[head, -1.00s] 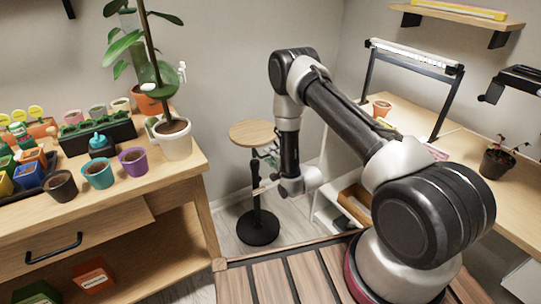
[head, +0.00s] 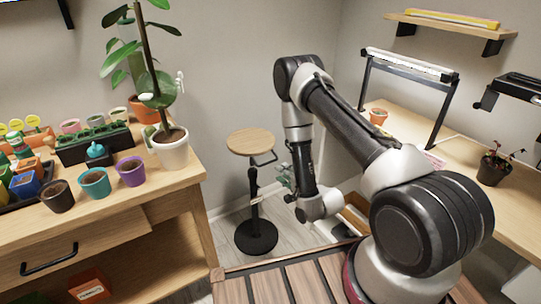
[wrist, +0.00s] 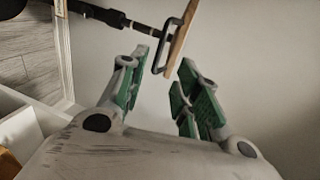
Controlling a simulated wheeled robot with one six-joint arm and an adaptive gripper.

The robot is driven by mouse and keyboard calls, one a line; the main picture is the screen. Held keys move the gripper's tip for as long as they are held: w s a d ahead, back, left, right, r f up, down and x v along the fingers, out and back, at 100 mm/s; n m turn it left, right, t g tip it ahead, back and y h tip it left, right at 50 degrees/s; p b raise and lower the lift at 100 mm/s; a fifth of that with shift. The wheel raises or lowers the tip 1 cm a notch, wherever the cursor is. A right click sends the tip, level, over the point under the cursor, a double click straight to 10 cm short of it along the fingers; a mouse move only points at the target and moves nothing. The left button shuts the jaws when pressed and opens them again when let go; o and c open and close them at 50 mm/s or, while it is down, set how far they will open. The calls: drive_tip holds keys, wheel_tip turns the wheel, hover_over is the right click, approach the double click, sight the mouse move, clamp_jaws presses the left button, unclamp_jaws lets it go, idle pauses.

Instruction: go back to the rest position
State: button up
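My gripper (head: 284,180) hangs low at the end of my bent arm, in front of the wall and just right of the stool. My arm partly hides it in the head view. In the wrist view my gripper (wrist: 160,80) has its two green-padded fingers spread apart, with nothing held between them. The wooden seat of the stool (wrist: 176,35) shows beyond the fingertips, apart from them as far as I can tell.
The round-topped stool (head: 250,141) stands between the benches. The left bench (head: 110,215) carries several small pots and a tall plant in a white pot (head: 171,152). The right bench (head: 455,165) holds a lamp frame (head: 410,62) and a dark potted plant (head: 493,170).

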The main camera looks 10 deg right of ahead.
drive_tip(key=s+d+f+n+g+h, duration=0.2)
drive_tip(key=s+f+n+g, duration=0.5)
drive_tip(key=f, duration=0.5)
drive_tip(key=s+d+r+n+g+h, duration=0.1)
drive_tip(key=s+d+n+g, duration=0.1)
drive_tip(key=s+g, duration=0.3)
drive_tip(key=s+d+r+n, duration=0.1)
drive_tip(key=s+r, duration=0.6)
drive_tip(key=r, duration=1)
drive_tip(key=s+d+r+n+t+h, duration=0.1)
drive_tip(key=s+d+r, duration=0.3)
drive_tip(key=r, duration=1.3)
drive_tip(key=s+d+r+n, duration=0.2)
drive_tip(key=s+r, duration=0.7)
drive_tip(key=r, duration=0.9)
drive_tip(key=shift+s+d+n+t+h, duration=0.15)
drive_tip(key=shift+s+n+t+h, duration=0.2)
drive_tip(key=shift+n, duration=0.35)
